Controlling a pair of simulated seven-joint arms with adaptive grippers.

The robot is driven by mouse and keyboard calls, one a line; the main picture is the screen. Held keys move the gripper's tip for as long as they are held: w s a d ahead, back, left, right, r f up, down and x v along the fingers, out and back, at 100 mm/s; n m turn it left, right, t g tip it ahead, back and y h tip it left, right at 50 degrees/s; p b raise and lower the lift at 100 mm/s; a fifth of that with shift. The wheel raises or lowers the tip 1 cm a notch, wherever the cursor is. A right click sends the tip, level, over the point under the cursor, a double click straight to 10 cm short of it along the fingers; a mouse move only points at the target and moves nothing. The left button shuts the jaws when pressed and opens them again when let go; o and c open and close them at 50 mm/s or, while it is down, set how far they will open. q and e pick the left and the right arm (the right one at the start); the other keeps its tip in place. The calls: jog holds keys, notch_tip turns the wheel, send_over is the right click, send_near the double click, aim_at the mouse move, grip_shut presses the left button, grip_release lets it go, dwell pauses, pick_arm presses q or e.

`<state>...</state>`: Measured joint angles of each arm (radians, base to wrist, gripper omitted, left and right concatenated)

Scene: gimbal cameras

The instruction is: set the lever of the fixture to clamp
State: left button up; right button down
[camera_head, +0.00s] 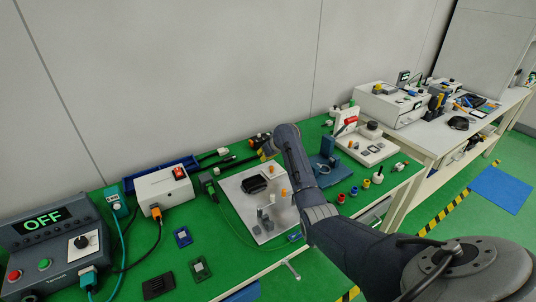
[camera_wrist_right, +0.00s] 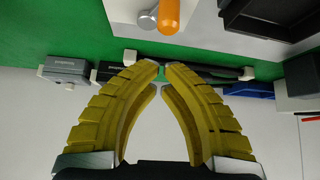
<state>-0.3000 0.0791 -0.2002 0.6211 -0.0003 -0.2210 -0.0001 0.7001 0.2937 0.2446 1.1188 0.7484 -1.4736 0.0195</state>
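A light grey fixture plate (camera_head: 240,208) lies on the green table. It carries a black block (camera_head: 254,184), grey posts and small orange-tipped parts, one of them an orange handle (camera_head: 284,193). The wrist view shows an orange handle (camera_wrist_right: 169,14) beside a round metal part at the top edge. I cannot tell which way the lever is set. My right gripper (camera_wrist_right: 161,68) has yellow fingers with tips almost meeting and nothing between them. In the head view it is mostly hidden behind its arm, near the back of the plate, apart from the handle. My left gripper is out of view.
A white box with a red switch (camera_head: 163,188) and a grey control unit reading OFF (camera_head: 47,240) stand left. A blue stand (camera_head: 326,170) and a red-handled device (camera_head: 346,126) are to the right. The wall is close behind. My right arm crosses the table's front edge.

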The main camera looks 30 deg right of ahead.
aim_at(271, 167)
jog(key=shift+x, duration=1.4)
jog(key=shift+f, duration=0.15)
jog(key=shift+s+d, duration=0.1)
jog(key=shift+s, duration=1.85)
jog(key=shift+n, duration=0.3)
